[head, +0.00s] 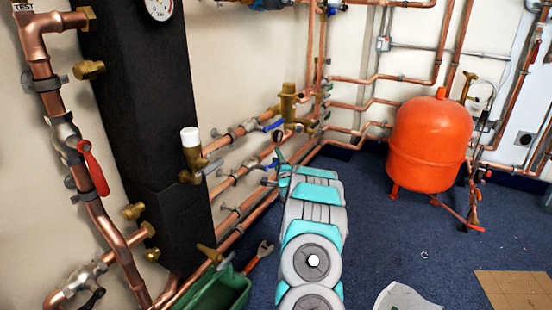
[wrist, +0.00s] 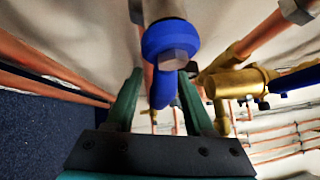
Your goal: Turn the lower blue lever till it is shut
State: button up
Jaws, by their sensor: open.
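The lower blue lever (wrist: 162,88) fills the middle of the wrist view, with a blue round hub and a metal nut at its pivot. Its handle hangs down between the two green fingers of my gripper (wrist: 160,78). The fingers are open, one on each side of the handle. I cannot tell whether either touches it. In the head view my gripper (head: 279,162) is at the wall pipes, beside a blue lever (head: 270,164) that it partly hides. Another blue lever (head: 273,126) sits above it.
A brass valve (wrist: 238,84) with a blue handle (wrist: 296,82) is close on the right in the wrist view. Copper pipes (head: 235,215) run along the wall. A green crate (head: 222,294) and an orange tank (head: 430,145) stand on the blue floor.

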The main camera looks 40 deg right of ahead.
jog(key=shift+w+d, duration=0.1)
jog(key=shift+w, duration=0.25)
grip_shut()
dwell(0.3)
dwell(1.0)
